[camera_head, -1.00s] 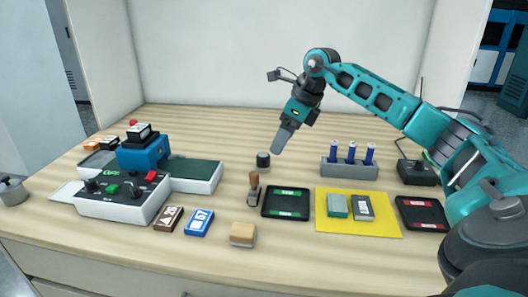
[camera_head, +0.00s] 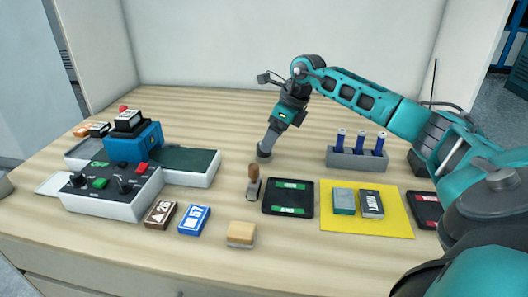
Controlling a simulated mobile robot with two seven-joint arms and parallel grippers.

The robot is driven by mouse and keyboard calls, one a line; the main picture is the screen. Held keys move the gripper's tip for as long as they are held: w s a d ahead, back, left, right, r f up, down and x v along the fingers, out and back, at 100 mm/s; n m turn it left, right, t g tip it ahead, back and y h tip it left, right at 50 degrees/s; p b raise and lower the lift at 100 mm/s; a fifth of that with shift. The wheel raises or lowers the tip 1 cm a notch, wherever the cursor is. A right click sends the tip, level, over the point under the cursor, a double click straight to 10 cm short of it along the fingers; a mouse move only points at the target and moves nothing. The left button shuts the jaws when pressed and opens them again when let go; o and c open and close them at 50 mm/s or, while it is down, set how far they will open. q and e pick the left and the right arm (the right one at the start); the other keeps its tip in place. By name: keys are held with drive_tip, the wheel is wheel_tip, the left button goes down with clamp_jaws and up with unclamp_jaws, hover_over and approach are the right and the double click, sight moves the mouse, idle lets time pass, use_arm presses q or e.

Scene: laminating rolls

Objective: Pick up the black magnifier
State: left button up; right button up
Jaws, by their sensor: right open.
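The black magnifier (camera_head: 263,156) looks like a small dark upright cylinder on the table, behind the wooden-handled stamp. Its upper part is hidden by my right gripper (camera_head: 269,143), which points down at it from above. The right gripper is open; its fingers overlap the magnifier in the head view, and I cannot tell whether they are around it or just above it. My left gripper is not in view.
The wooden-handled stamp (camera_head: 253,184) stands close in front, beside a black tray (camera_head: 288,198). A grey rack of blue tubes (camera_head: 357,158) and a yellow mat (camera_head: 395,223) are to the right. A blue and grey machine (camera_head: 146,143) is left.

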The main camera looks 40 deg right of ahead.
sight(261, 157)
drive_tip(key=x, duration=0.5)
drive_tip(key=shift+w+a, duration=0.15)
drive_tip(key=shift+w, duration=0.2)
drive_tip(key=c, duration=1.2)
